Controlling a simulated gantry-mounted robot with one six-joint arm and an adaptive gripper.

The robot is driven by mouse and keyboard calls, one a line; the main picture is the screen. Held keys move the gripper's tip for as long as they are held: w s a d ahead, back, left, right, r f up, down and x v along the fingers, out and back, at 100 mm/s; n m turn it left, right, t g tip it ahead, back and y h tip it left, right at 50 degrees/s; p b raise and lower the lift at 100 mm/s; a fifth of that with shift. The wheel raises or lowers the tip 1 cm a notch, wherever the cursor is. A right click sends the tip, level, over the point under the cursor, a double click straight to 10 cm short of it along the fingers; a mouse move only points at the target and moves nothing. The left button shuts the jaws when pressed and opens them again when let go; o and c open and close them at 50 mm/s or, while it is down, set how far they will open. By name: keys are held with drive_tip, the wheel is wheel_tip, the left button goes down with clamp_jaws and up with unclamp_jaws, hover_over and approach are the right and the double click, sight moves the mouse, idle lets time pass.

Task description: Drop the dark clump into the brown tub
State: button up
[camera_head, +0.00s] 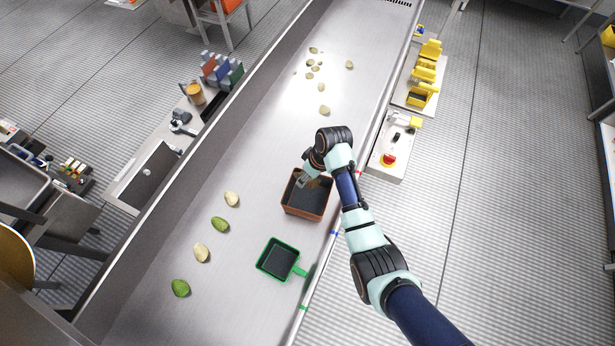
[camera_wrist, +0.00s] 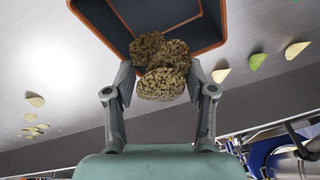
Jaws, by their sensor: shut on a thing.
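The brown tub (camera_head: 294,209) stands on the metal conveyor, with a dark inside and an orange-brown rim. In the wrist view the tub (camera_wrist: 225,22) fills the top, its dark floor behind the clump. The dark clump (camera_wrist: 160,72) is a lumpy, speckled brown mass. My gripper (camera_wrist: 161,88) is shut on the clump, one finger on each side. In the head view my gripper (camera_head: 310,182) is over the far part of the tub, and the clump is too small there to make out clearly. I cannot tell its exact height above the tub.
A green-rimmed tray with a handle (camera_head: 262,265) lies nearer on the conveyor. Pale and green chips, such as a green one (camera_head: 180,288), lie scattered along the belt. A control box with a red button (camera_head: 389,160) stands beyond the right rail.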

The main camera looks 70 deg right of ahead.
drive_tip(key=o, duration=0.8)
drive_tip(key=shift+r, duration=0.1)
drive_tip(key=v, duration=1.2)
drive_tip(key=shift+a, duration=0.1)
